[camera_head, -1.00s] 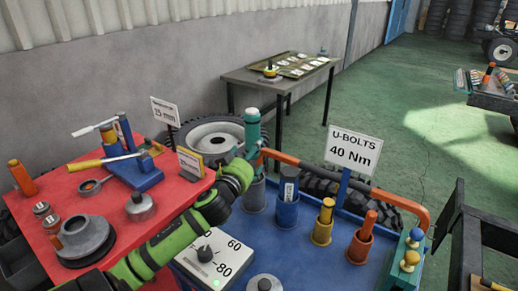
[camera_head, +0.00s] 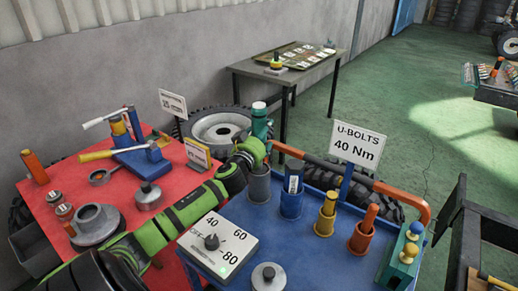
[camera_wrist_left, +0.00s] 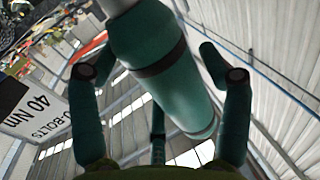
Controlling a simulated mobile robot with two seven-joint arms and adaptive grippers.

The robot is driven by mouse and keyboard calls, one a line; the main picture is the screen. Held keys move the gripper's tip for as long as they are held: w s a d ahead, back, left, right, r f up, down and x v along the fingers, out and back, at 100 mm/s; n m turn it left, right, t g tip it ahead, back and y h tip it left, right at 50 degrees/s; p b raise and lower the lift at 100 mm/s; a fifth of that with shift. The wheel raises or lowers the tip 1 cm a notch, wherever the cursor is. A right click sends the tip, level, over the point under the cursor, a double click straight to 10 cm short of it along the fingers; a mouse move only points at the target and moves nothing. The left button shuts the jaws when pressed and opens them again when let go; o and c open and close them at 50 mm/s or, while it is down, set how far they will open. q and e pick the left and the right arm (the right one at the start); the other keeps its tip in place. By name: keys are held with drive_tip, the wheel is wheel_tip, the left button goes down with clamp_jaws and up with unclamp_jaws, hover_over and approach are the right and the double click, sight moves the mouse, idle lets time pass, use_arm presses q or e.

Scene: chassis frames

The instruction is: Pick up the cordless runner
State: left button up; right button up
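A teal cylindrical tool (camera_head: 260,122) with a pale cap stands upright above a grey holder cup (camera_head: 258,186) on the blue cart; it is probably the cordless runner, though I see no name on it. My left gripper (camera_head: 254,150) is at this tool's side. In the left wrist view the teal tool (camera_wrist_left: 165,75) lies between the gripper's spread fingers (camera_wrist_left: 155,78), with gaps showing beside it. The tool's lower part is hidden behind the gripper. My right gripper is not in view.
A blue holder (camera_head: 291,200), a yellow holder (camera_head: 325,222) and an orange holder (camera_head: 361,240) stand to the right. The U-bolts sign (camera_head: 356,146) rises behind them. A dial box (camera_head: 228,255) stands in front; a red cart top (camera_head: 120,192) with several parts lies left.

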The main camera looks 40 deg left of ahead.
use_arm(q)
drive_tip(key=c, duration=1)
drive_tip(key=shift+a+r, duration=0.1)
drive_tip(key=shift+r, duration=0.05)
drive_tip(key=shift+c, duration=0.3)
drive_tip(key=shift+r, duration=0.1)
